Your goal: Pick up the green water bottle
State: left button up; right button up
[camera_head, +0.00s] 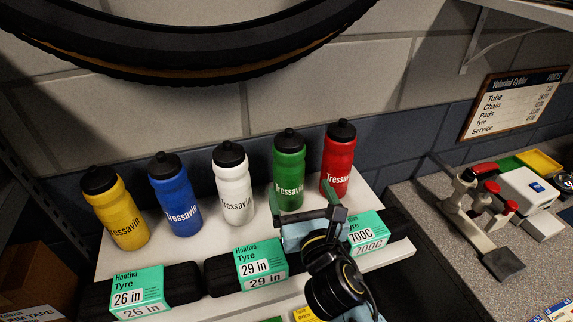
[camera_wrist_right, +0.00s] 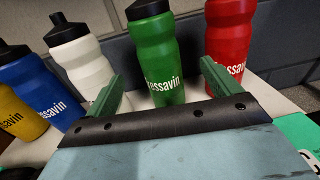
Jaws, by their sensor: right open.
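The green water bottle (camera_head: 289,168) with a black cap stands upright on the white shelf, between the white bottle (camera_head: 232,182) and the red bottle (camera_head: 338,158). In the right wrist view the green bottle (camera_wrist_right: 157,58) stands ahead of my right gripper (camera_wrist_right: 164,80), between the lines of its two green fingers. My right gripper (camera_head: 318,200) is open and empty, in front of the green bottle, with a gap to it. My left gripper is not in view.
A blue bottle (camera_head: 175,197) and a yellow bottle (camera_head: 117,211) stand further left. Boxed tyres (camera_head: 262,262) lie along the shelf front. A tyre (camera_head: 180,52) hangs above. A grey counter (camera_head: 425,215) with a clamp-like tool (camera_head: 476,208) is at right.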

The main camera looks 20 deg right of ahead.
aim_at(294, 177)
jog(key=w, duration=0.5)
jog(key=shift+d, duration=0.1)
jog(key=shift+w, duration=0.25)
jog(key=shift+w+p, duration=0.3)
jog(key=shift+w, duration=0.2)
jog(key=w, duration=0.4)
jog(key=shift+w+f, duration=0.15)
jog(key=shift+w, duration=0.1)
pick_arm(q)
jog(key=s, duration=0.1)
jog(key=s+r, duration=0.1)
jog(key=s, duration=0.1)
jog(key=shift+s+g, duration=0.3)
pick_arm(e)
jog(key=c, duration=1.1)
